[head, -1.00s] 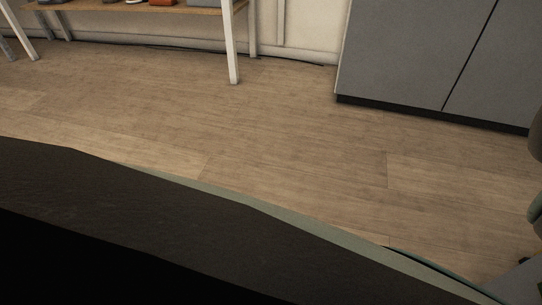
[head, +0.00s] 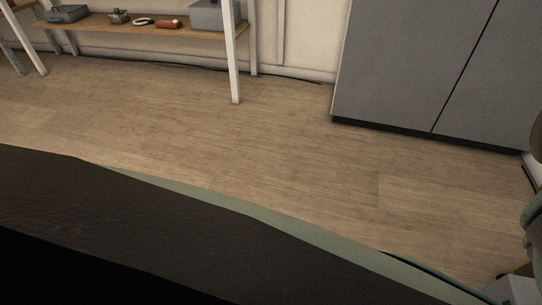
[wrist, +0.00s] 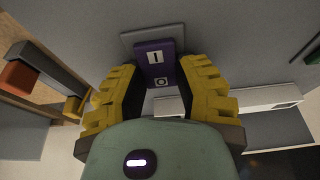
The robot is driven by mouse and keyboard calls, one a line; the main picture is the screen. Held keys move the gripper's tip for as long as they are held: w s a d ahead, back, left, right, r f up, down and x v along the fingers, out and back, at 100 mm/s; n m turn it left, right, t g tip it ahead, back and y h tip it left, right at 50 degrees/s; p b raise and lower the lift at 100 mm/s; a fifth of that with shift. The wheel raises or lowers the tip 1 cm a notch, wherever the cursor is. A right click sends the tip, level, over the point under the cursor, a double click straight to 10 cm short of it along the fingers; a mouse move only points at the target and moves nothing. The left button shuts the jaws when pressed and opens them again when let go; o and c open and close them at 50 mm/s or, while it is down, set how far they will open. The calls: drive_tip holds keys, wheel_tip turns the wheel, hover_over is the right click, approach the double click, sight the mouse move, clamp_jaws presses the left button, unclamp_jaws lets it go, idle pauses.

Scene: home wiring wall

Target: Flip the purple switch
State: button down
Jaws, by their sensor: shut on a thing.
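The purple switch (wrist: 155,62) shows in the wrist view at the upper middle, on a light grey plate (wrist: 128,42) on a grey surface. Its face has a white label with a bar mark above and a ring mark below. My gripper (wrist: 160,72) has its yellow ribbed fingers on both sides of the switch and is shut on it. The exact contact points are hard to make out. The head view does not show the switch or the fingers.
In the wrist view, an orange-and-grey part (wrist: 20,76) is at left and a white box (wrist: 262,100) at right. In the head view, a shelf (head: 185,31) with several items stands at the back left and a grey cabinet (head: 410,65) at right. The wooden floor (head: 250,130) between is clear.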

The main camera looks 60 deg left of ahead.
drive_tip(key=c, duration=0.6)
unclamp_jaws()
drive_tip(key=shift+r, duration=0.1)
drive_tip(key=shift+s+r, duration=0.1)
drive_tip(key=shift+r, duration=0.4)
drive_tip(key=shift+a+r, duration=0.4)
drive_tip(key=shift+r, duration=0.15)
drive_tip(key=shift+d+v, duration=0.2)
drive_tip(key=shift+v, duration=1.95)
drive_tip(key=shift+s+a+r, duration=0.2)
drive_tip(key=shift+a+r, duration=0.1)
